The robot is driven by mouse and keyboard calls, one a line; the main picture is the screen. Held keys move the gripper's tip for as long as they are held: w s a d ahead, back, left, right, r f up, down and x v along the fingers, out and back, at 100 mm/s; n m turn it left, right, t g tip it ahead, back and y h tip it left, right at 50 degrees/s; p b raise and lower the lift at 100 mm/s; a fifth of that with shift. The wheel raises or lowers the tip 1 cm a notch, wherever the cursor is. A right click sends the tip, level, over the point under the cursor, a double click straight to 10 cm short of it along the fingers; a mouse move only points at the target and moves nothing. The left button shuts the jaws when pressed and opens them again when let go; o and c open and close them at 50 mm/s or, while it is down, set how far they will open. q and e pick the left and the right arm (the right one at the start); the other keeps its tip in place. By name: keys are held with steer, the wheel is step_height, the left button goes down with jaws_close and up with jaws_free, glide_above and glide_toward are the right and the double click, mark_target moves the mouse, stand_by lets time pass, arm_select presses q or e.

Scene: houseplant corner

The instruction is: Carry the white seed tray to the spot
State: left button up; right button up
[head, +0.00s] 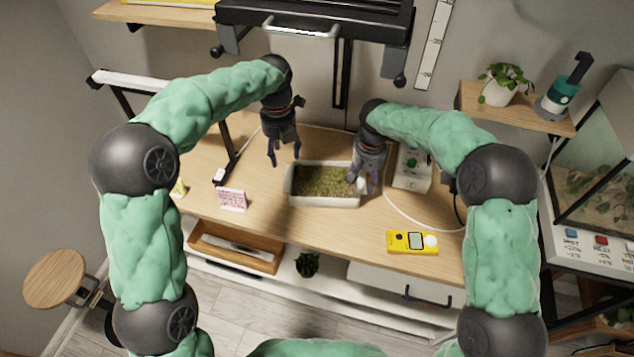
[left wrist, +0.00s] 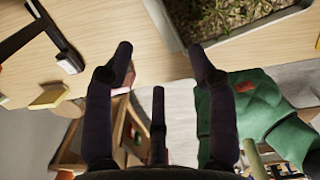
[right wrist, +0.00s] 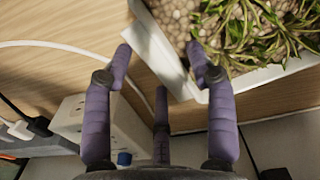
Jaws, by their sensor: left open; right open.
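The white seed tray (head: 324,202) stands on the wooden table, filled with pebbles and green seedlings. My left gripper (head: 285,160) is open and empty above the table, just beyond the tray's back left corner; the tray (left wrist: 172,28) shows at the top of the left wrist view, apart from the fingers. My right gripper (head: 366,184) is open at the tray's right end. In the right wrist view the tray's white rim (right wrist: 165,55) lies just past and between my fingertips; I cannot tell whether they touch it. No marked spot is clearly identifiable.
A pink card (head: 231,199) stands left of the tray. A yellow meter (head: 412,242) lies at the front right. A white power box (head: 411,168) with cables stands close to my right gripper. A lamp stand (head: 228,165) is at the left. Bare table lies in front of the tray.

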steer(key=shift+r, duration=3.75)
